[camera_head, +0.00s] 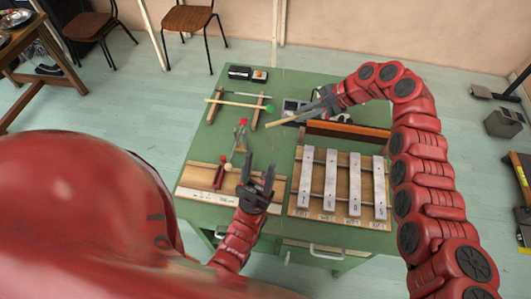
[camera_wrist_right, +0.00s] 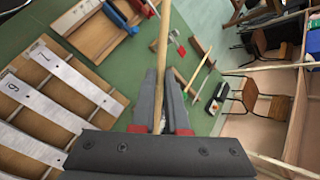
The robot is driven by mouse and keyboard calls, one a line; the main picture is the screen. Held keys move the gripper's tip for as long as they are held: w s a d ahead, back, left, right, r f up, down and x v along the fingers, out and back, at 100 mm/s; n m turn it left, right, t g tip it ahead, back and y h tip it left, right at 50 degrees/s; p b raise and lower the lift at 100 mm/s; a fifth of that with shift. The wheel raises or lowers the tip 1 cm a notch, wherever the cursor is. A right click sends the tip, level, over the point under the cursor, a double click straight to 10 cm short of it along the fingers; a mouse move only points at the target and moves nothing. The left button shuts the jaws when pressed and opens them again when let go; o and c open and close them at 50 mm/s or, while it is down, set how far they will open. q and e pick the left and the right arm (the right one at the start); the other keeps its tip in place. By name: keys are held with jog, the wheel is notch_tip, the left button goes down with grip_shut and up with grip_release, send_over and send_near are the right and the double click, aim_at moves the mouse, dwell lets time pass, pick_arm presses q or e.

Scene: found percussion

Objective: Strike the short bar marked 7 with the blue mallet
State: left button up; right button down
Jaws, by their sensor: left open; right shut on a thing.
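Several pale metal bars lie side by side on a wooden frame at the table's right. The leftmost is the bar marked 7 (camera_head: 307,177); it also shows in the right wrist view (camera_wrist_right: 75,77). My right gripper (camera_head: 327,101) is shut on a thin wooden mallet shaft (camera_head: 285,121), behind the bars and above the table. The shaft runs up through the right wrist view (camera_wrist_right: 163,45). Its head is not clearly visible, so I cannot tell its colour. My left gripper (camera_head: 258,177) is open and empty, left of the bars.
A green-headed mallet (camera_head: 236,104) rests across a wooden rack at the back left. A red-headed mallet (camera_head: 240,130) stands nearer the middle. A wooden board (camera_head: 200,181) with a red-handled item (camera_head: 220,172) lies at the front left.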

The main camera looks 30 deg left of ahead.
jog(key=shift+s+a+m+t+y, duration=0.3)
jog(key=shift+s+a, duration=0.05)
jog(key=shift+a, duration=0.25)
jog(key=s+a+f+m+t+y+p, duration=0.1)
jog(key=s+a+t+y+p, duration=0.1)
jog(key=s, duration=1.4)
jog(key=shift+a+f+m+t+y+p, duration=0.25)
jog(key=shift+m+t+y+p, duration=0.2)
jog(key=shift+y+p, duration=0.55)
jog(key=shift+r, duration=0.1)
notch_tip(320, 180, down, 5)
jog(key=shift+s+f+b, duration=0.1)
jog(key=shift+b, duration=0.85)
